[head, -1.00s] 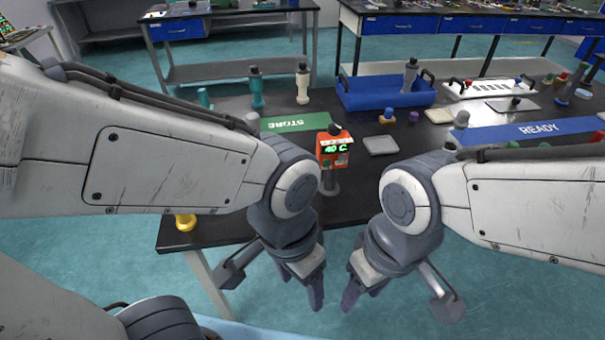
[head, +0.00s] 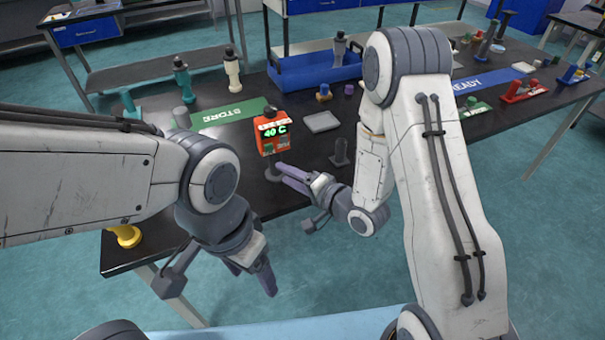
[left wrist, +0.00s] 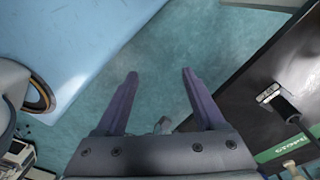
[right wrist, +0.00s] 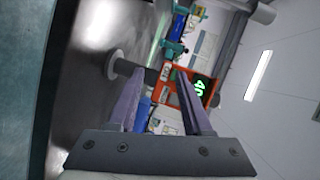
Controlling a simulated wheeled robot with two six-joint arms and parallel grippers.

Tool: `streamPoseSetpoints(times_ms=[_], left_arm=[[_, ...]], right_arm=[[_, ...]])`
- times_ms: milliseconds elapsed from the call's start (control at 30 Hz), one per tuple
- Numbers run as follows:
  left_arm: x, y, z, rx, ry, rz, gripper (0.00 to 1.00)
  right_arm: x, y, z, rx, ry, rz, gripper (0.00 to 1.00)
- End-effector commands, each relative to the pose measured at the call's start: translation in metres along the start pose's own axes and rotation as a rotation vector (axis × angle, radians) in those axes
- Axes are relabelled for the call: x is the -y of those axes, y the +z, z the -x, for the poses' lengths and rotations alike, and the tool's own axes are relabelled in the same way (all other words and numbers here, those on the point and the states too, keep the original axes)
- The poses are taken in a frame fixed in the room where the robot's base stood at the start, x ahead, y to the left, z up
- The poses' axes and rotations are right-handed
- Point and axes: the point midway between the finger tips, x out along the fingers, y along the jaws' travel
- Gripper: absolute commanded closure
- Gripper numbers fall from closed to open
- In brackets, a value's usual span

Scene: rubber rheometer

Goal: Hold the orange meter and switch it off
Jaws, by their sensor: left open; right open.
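The orange meter (head: 271,133) stands on a grey post near the front of the black table and its lit green display reads 40 C. It also shows in the right wrist view (right wrist: 190,80), partly behind the fingers. My right gripper (head: 279,172) is open, low beside the meter's post, with its fingers pointing left towards the post. I cannot tell whether a finger touches it. In the right wrist view the post lies ahead of the open fingers (right wrist: 153,100). My left gripper (head: 262,275) is open and empty, off the table's front edge over the floor; its fingers (left wrist: 160,80) hold nothing.
The black table (head: 200,98) carries a green STORE strip (head: 228,113), a grey pad (head: 320,122), a blue bin (head: 308,72) and a blue READY strip (head: 480,80). Bottles stand at the back left. A yellow object (head: 125,236) sits at the front left corner.

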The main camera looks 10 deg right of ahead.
Motion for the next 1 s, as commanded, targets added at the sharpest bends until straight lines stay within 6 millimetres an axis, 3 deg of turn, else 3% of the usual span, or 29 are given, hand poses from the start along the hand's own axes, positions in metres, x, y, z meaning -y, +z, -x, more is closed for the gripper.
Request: streamPoseSetpoints(times_ms=[167, 200, 233, 433, 800, 1000], left_arm=[[0.0, 0.0, -0.002, 0.0, 0.0, 0.0, 0.29], [0.0, 0.0, -0.003, 0.0, 0.0, 0.0, 0.25], [0.0, 0.0, -0.003, 0.0, 0.0, 0.0, 0.2], [0.011, -0.02, -0.011, -0.051, -0.018, 0.017, 0.2], [0.082, -0.141, -0.059, -0.402, -0.122, 0.067, 0.2], [0.122, -0.193, -0.082, -0.61, -0.155, 0.075, 0.2]], right_arm=[[-0.002, -0.012, 0.019, -0.038, -0.189, -0.253, 0.5], [-0.001, -0.015, 0.023, -0.044, -0.218, -0.287, 0.5], [0.0, -0.016, 0.025, -0.046, -0.234, -0.305, 0.5], [0.003, -0.019, 0.029, -0.05, -0.275, -0.348, 0.5], [0.003, -0.018, 0.029, -0.049, -0.273, -0.344, 0.5], [0.003, -0.018, 0.029, -0.049, -0.272, -0.344, 0.5]])
